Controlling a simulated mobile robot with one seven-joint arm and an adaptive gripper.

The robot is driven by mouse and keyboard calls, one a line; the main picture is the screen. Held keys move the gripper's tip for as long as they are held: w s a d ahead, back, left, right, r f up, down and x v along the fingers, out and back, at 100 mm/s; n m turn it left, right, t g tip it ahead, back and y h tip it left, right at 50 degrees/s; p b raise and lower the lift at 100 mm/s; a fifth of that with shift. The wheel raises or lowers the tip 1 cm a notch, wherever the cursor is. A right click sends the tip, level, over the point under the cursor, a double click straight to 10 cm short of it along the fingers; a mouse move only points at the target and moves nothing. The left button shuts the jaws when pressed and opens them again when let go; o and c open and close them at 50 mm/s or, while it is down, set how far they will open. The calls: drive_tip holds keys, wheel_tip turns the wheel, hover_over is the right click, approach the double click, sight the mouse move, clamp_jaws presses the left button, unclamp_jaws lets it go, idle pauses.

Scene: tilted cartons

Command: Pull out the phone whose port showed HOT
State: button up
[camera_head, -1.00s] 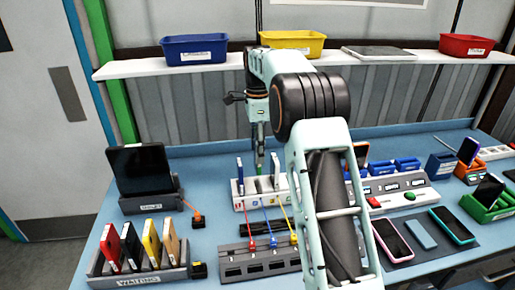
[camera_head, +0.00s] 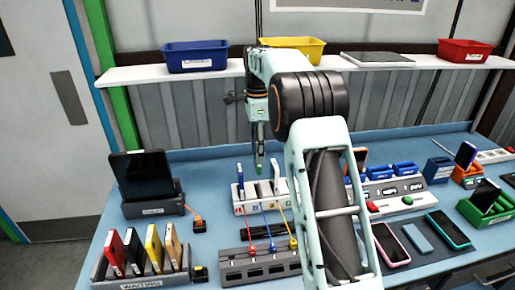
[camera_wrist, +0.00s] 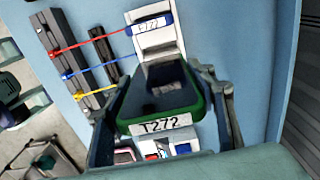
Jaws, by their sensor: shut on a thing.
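My gripper (camera_wrist: 165,105) is shut on a dark phone with a green case (camera_wrist: 208,112), whose lower edge carries a label reading T272. In the head view my gripper (camera_head: 258,150) hangs above the white charging dock (camera_head: 242,207), and only a small green part of the phone shows beneath it. The phone appears clear of the dock. A blue phone (camera_head: 240,172) and a pale phone (camera_head: 275,176) stand upright in the dock on either side. The blue phone (camera_wrist: 150,27) also shows in the wrist view with a label. No HOT reading is legible.
Red, blue and yellow cables run from the dock to a grey socket strip (camera_head: 262,270). A WAITING rack (camera_head: 140,275) with several phones stands at front left, a tablet stand (camera_head: 152,208) behind it. A button panel (camera_head: 395,190) and flat phones (camera_head: 390,245) lie right.

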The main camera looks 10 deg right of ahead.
drive_tip(key=shift+r+p, duration=1.6)
drive_tip(key=shift+r, duration=1.25)
